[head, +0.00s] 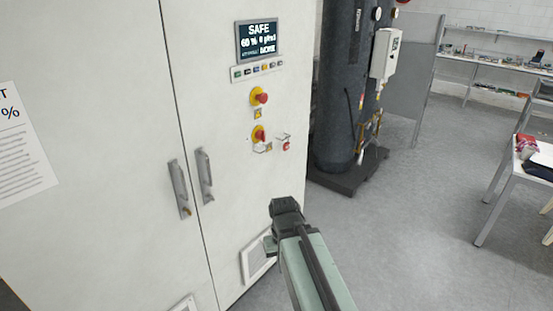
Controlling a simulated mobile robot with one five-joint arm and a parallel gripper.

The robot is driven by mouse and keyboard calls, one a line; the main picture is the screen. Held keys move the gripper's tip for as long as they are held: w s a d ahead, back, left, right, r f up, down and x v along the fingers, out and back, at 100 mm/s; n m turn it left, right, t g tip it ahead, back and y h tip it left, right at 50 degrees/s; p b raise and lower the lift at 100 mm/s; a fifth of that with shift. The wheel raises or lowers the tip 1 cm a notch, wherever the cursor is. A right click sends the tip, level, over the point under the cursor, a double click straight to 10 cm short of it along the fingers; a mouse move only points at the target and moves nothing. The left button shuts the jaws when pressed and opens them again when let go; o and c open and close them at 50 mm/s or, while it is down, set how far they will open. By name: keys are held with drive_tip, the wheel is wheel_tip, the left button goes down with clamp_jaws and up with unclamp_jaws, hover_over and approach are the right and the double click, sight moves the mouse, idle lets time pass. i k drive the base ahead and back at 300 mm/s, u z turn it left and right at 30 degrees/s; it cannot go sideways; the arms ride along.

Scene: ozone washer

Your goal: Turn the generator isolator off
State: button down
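The upper one (261,97) looks like a round red knob on a yellow disc. None is clearly marked as the generator isolator. My gripper (285,206) is in front of the cabinet, below and apart from these controls in the picture. Its fingers are too dark and foreshortened to tell open from shut.
A display (257,41) reads SAFE above a row of small buttons (257,71). Door handles (180,189) stick out at left. A dark tank (343,90) stands on a base right of the cabinet. A table (537,165) is at far right. The grey floor between is clear.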

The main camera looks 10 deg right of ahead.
sight(260, 134)
drive_tip(key=u, duration=2.45)
drive_tip(key=k, duration=1.25)
drive_tip(key=z, duration=1.1)
drive_tip(key=i, duration=1)
